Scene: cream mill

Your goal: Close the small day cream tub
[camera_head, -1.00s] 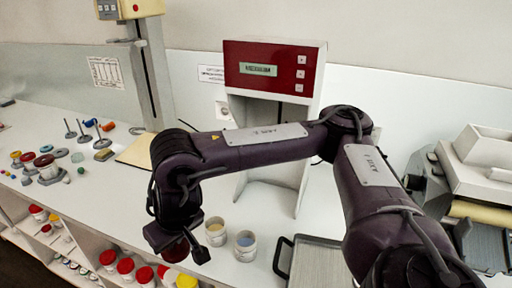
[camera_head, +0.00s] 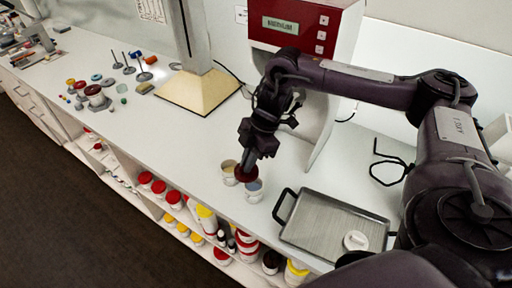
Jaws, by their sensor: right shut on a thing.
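My right gripper (camera_head: 248,160) points down and is shut on a dark red round lid (camera_head: 246,175). The lid is at the two small open white tubs near the front edge of the counter. The left tub (camera_head: 228,175) holds cream-coloured stuff, and the lid overlaps its right side. The right tub (camera_head: 254,192) holds blue-grey stuff, and the lid covers part of its top in the picture. I cannot tell whether the lid touches either tub, or which one is the day cream tub. My left gripper is not in view.
A metal tray (camera_head: 320,225) with a black handle lies right of the tubs, with a white round piece (camera_head: 355,240) on it. A red-fronted machine (camera_head: 300,25) stands behind. Shelves below hold several lidded jars (camera_head: 173,197).

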